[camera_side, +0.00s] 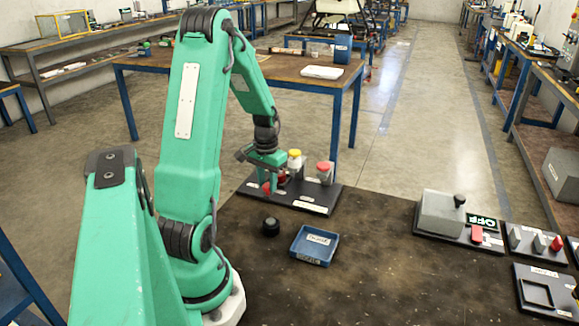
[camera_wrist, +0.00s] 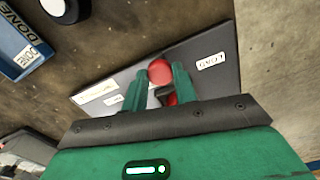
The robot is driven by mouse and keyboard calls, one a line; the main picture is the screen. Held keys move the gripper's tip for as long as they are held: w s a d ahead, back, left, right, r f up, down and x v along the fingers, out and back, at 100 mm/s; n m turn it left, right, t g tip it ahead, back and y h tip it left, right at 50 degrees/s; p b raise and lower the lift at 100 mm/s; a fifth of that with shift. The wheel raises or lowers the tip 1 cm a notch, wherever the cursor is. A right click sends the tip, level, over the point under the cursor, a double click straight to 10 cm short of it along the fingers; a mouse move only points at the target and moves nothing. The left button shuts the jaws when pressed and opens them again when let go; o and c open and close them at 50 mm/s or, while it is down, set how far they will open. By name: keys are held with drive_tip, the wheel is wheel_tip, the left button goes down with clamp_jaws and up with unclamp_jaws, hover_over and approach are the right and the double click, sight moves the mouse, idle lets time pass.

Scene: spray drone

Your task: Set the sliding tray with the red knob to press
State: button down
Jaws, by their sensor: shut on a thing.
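A dark flat board (camera_side: 309,207) with white labels stands at the table's back edge. In the wrist view, the same board (camera_wrist: 225,38) shows a label that seems to read LOAD on the right and another label on the left, which I cannot read. A round red knob (camera_wrist: 160,72) sits between my fingertips, with more red below it. My gripper (camera_wrist: 158,80) is shut on the knob. In the side view, my gripper (camera_side: 268,184) is low over the board's left end, and the slide under it is mostly hidden.
A yellow-topped piece (camera_side: 295,156) and a red-topped piece (camera_side: 324,170) stand close right of my gripper. A black round piece (camera_side: 271,227) and a blue tray (camera_side: 314,245) labelled DONE lie in front. A grey lever box (camera_side: 440,215) and small panels stand far right.

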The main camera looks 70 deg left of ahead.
drive_tip(key=w+d, duration=1)
drive_tip(key=shift+w+d, duration=0.25)
drive_tip(key=shift+w, duration=0.1)
drive_tip(key=c, duration=1.1)
unclamp_jaws()
drive_tip(key=shift+r, duration=0.2)
wheel_tip(320, 180, up, 8)
drive_tip(key=shift+f, duration=0.25)
